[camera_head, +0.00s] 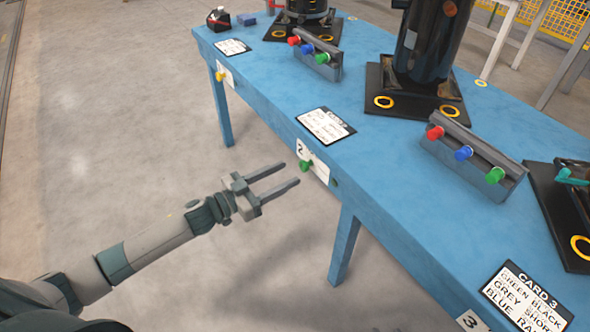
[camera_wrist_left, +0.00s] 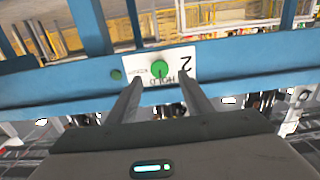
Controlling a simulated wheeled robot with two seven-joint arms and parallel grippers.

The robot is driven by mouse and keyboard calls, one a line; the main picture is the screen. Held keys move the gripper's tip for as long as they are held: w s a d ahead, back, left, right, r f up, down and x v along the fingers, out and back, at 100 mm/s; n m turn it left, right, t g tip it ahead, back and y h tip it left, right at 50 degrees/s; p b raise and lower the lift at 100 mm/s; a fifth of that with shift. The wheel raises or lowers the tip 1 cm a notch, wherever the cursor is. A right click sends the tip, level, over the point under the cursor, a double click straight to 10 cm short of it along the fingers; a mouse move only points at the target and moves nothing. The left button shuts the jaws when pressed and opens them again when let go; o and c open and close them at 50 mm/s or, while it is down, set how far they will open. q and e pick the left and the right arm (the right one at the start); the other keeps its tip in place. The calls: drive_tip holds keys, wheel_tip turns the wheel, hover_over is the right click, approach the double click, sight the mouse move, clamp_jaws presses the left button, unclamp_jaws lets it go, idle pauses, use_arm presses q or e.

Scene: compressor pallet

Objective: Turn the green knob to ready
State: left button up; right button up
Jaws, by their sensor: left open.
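The green knob (camera_head: 306,166) sits on a white plate (camera_head: 318,171) marked 2, on the front edge of the blue table. In the left wrist view the knob (camera_wrist_left: 159,69) is round on the plate (camera_wrist_left: 185,60), which appears upside down. HOLD reads just below the knob there, and a smaller word, seemingly READY, is to its left. The knob's exact pointing is too small to tell. My left gripper (camera_head: 291,173) is open and empty, its fingertips just short of the knob, one on each side of it in the wrist view. My right gripper is out of view.
The blue table (camera_head: 400,215) carries black machines, grey blocks with coloured buttons (camera_head: 475,155) and cards (camera_head: 326,126). A yellow knob (camera_head: 220,76) is on another plate farther along the edge. A table leg (camera_head: 344,245) stands below. The floor in front is clear.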

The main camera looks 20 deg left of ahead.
sight(301, 166)
use_arm(q)
drive_tip(key=shift+x, duration=2.15)
drive_tip(key=shift+c, duration=0.7)
drive_tip(key=c, duration=0.9)
